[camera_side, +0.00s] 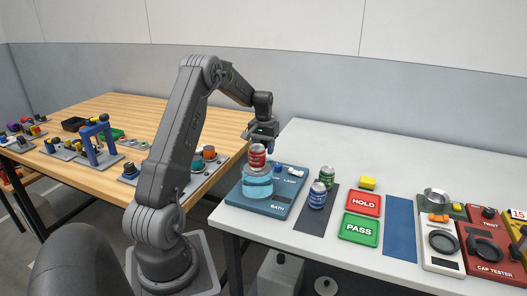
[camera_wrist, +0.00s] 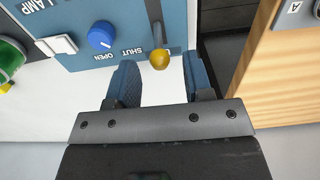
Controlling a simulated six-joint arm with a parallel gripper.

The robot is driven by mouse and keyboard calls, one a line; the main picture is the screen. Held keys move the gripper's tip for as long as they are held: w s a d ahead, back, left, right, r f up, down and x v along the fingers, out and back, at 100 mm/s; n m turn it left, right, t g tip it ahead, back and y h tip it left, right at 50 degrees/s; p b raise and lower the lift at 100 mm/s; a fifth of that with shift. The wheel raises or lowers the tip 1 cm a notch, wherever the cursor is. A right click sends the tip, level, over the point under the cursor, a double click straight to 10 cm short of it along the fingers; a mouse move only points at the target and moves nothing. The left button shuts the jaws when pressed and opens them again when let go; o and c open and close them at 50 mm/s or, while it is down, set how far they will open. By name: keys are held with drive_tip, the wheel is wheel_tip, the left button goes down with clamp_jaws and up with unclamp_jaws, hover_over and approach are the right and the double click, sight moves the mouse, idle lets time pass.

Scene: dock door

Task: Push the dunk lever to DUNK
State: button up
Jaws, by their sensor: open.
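The blue bath station (camera_side: 265,207) stands at the left end of the white table. A round clear vessel (camera_side: 257,185) of blue water sits on it, with a red can (camera_side: 257,153) at its top. In the wrist view a lever with a yellow ball knob (camera_wrist: 160,59) and a metal stem stands on the blue panel (camera_wrist: 125,14). My gripper (camera_wrist: 161,80) is open and empty; the knob shows just beyond the gap between its fingers, and I cannot tell the depth. In the side view my gripper (camera_side: 265,142) is above the station, behind the can. I cannot make out the lever or a DUNK label there.
A blue knob (camera_wrist: 101,36) by the word SHUT and a white lamp switch (camera_wrist: 60,44) sit beside the lever. Two cans (camera_side: 321,186) stand on a dark mat right of the station, then HOLD (camera_side: 363,203) and PASS (camera_side: 359,229) trays. A wooden table (camera_side: 120,105) lies left.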

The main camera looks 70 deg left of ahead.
drive_tip(key=shift+f, duration=0.75)
drive_tip(key=shift+c, duration=0.4)
clamp_jaws()
drive_tip(key=shift+s+d+r+t+y, duration=0.2)
drive_tip(key=shift+s+d+t+y, duration=0.4)
drive_tip(key=shift+t+y, duration=0.4)
drive_tip(key=shift+o, duration=0.4)
unclamp_jaws()
drive_tip(key=v, duration=1.3)
drive_tip(key=shift+r, duration=0.4)
